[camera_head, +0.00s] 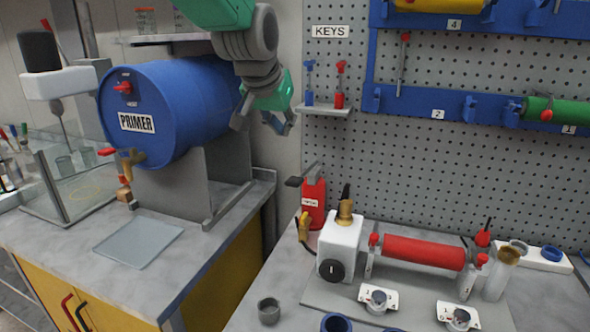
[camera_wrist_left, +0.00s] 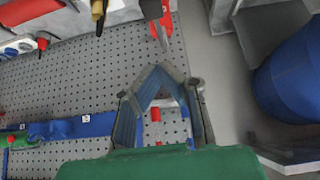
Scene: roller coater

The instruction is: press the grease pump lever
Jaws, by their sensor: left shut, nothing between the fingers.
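The grease pump appears to be the small red canister (camera_head: 313,203) with a white label, standing at the back left of the right-hand bench by the pegboard. Its lever (camera_head: 295,182) has a dark end sticking out to the left at the top. My left gripper (camera_head: 266,122) hangs above and left of the lever, clearly apart from it, beside the blue drum. It is shut and empty. In the left wrist view its fingers (camera_wrist_left: 158,70) meet at the tips, and a red object (camera_wrist_left: 160,25), likely the pump, lies beyond them. My right gripper is not in view.
The blue PRIMER drum (camera_head: 170,108) on its grey stand is close left of my left gripper. A shelf with two keys (camera_head: 325,108) is on the pegboard to the right. A white machine (camera_head: 342,250) and red roller (camera_head: 423,252) stand right of the pump.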

